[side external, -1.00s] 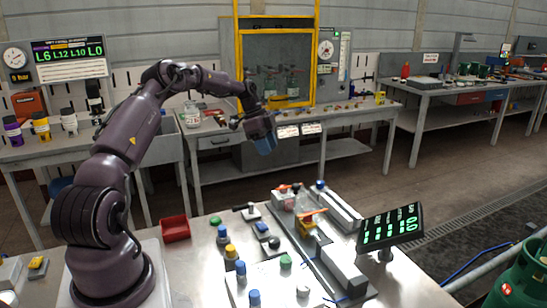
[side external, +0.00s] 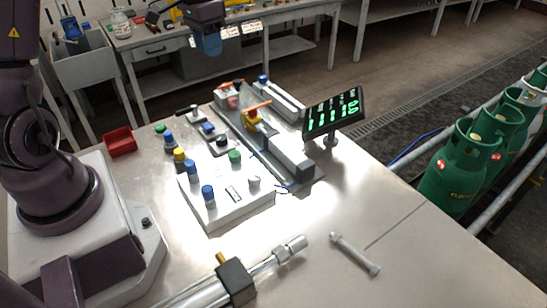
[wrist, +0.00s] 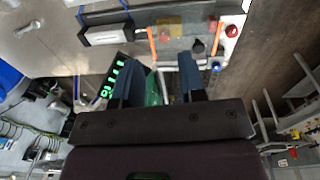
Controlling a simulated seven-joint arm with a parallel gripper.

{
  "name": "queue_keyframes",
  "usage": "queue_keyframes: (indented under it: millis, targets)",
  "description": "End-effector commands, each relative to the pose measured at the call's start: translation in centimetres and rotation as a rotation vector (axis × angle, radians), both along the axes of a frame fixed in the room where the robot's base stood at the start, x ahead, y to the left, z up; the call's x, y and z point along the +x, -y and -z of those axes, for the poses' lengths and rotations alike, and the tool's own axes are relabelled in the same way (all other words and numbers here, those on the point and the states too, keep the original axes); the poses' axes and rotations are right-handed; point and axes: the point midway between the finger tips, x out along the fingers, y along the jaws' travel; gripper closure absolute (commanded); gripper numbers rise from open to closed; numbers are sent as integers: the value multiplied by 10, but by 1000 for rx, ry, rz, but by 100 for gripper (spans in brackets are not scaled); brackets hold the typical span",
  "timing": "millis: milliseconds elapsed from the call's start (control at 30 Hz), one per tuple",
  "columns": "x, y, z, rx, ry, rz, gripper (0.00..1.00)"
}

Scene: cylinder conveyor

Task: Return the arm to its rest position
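My gripper (side external: 207,42) hangs high at the top edge of the side view, well above and behind the bench objects, its blue fingers pointing down. In the wrist view my gripper (wrist: 158,78) has its two fingers apart with a clear gap and nothing held. The upper part of my arm is cut off by the side frame.
The conveyor track (side external: 262,140) has orange bars across it. A display (side external: 333,112) with green digits stands to its right. A red tray (side external: 120,141) sits at the left. Green gas cylinders (side external: 462,168) stand beyond the right bench edge. The air around my gripper looks free.

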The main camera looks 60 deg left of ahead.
Motion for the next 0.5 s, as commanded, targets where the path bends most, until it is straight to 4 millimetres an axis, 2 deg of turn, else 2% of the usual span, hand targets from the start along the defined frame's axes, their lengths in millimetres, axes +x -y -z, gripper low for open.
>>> queue_keyframes:
  millis: [33, 200, 367, 500]
  targets:
    - [-11, 20, -15, 36, 3, -25, 63]
    - [-53, 75, -47, 115, 51, -127, 63]
    - [-97, 118, -67, 144, 145, -176, 63]
    - [-133, 149, -76, 133, 248, -148, 63]
